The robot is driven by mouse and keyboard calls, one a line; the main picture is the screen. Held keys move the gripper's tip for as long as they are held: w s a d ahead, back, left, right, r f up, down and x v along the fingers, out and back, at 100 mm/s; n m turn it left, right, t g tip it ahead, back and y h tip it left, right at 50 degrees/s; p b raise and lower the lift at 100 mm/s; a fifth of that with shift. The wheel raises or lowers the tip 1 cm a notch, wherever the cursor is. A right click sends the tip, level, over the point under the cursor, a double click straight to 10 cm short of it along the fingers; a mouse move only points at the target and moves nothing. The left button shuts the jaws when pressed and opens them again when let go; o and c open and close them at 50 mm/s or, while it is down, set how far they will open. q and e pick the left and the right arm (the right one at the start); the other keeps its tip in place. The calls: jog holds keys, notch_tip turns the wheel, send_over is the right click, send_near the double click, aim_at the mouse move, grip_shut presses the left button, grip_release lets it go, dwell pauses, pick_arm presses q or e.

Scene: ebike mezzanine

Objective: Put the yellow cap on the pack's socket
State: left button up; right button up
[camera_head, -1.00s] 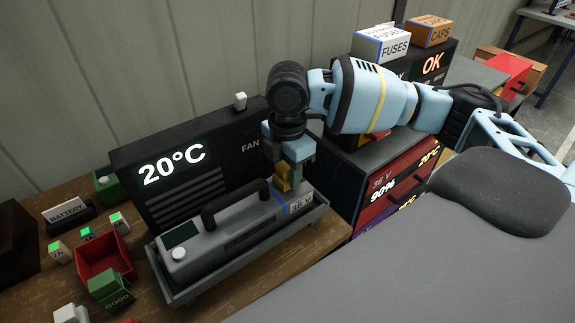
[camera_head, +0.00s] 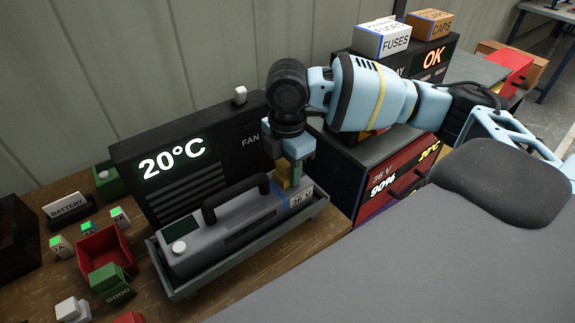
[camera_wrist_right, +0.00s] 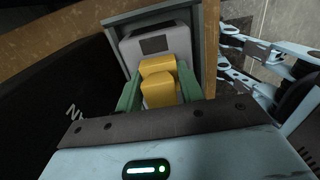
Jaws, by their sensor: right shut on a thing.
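The yellow cap (camera_head: 283,176) is in my right gripper (camera_head: 293,172), above the right end of the grey battery pack (camera_head: 225,233). In the right wrist view the cap (camera_wrist_right: 158,90) shows as a stepped yellow block between the two green fingertips (camera_wrist_right: 158,92). The gripper is shut on it. The pack (camera_wrist_right: 180,42) lies beyond it in that view. The socket is hidden behind cap and fingers, so I cannot tell whether the cap touches it. The pack lies in a grey tray (camera_head: 165,275), its black handle upward. My left gripper is not in view.
A black unit (camera_head: 185,150) reading 20°C stands close behind the pack. A display cabinet (camera_head: 345,180) is right of the tray. Boxes labelled FUSES (camera_head: 385,40) and CAPS (camera_head: 430,25) stand behind.

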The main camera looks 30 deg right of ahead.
jog(key=shift+f, duration=0.1)
jog(key=o, duration=1)
notch_tip(320, 180, up, 7)
jog(key=shift+f, duration=0.15)
jog(key=shift+r, duration=0.55)
jog(key=shift+r, duration=0.1)
jog(key=shift+r, duration=2.85)
